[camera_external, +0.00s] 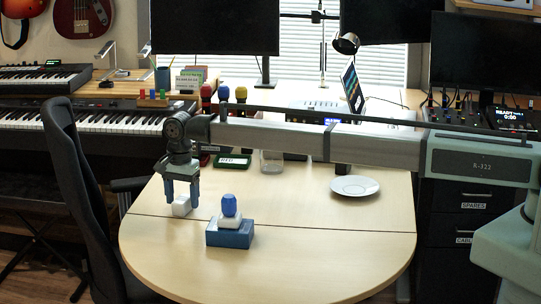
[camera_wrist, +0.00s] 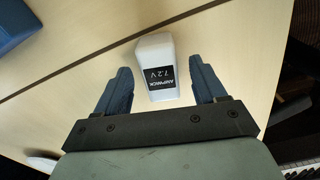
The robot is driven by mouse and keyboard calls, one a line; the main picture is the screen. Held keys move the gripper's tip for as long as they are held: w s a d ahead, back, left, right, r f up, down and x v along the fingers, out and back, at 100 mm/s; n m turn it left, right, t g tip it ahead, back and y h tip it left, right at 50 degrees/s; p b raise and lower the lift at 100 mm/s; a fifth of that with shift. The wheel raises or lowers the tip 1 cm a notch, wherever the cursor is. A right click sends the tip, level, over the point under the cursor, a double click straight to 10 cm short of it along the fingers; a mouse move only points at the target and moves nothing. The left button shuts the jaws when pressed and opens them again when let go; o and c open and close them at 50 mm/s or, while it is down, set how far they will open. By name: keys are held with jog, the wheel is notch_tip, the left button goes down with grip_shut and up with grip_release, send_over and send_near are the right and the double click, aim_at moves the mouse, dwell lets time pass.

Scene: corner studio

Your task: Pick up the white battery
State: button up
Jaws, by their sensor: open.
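The white battery (camera_wrist: 156,58) has a black label reading "AMPWICK 7.2 V" in the wrist view, and lies on the table between my open fingers, with a gap on either side. In the external view the white battery (camera_external: 181,207) sits at the left part of the table, partly hidden by my fingers. My gripper (camera_external: 181,204) points down over it; in the wrist view my gripper (camera_wrist: 160,88) has its two blue-grey fingers apart, holding nothing.
A blue box (camera_external: 231,238) with a white and blue object (camera_external: 229,207) on it stands to the right of my gripper. A white plate (camera_external: 355,186) lies farther right. A black chair (camera_external: 78,190) is at the left. The front of the table (camera_external: 300,270) is clear.

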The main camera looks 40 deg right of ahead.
jog(key=shift+f, duration=0.7)
jog(key=c, duration=1.2)
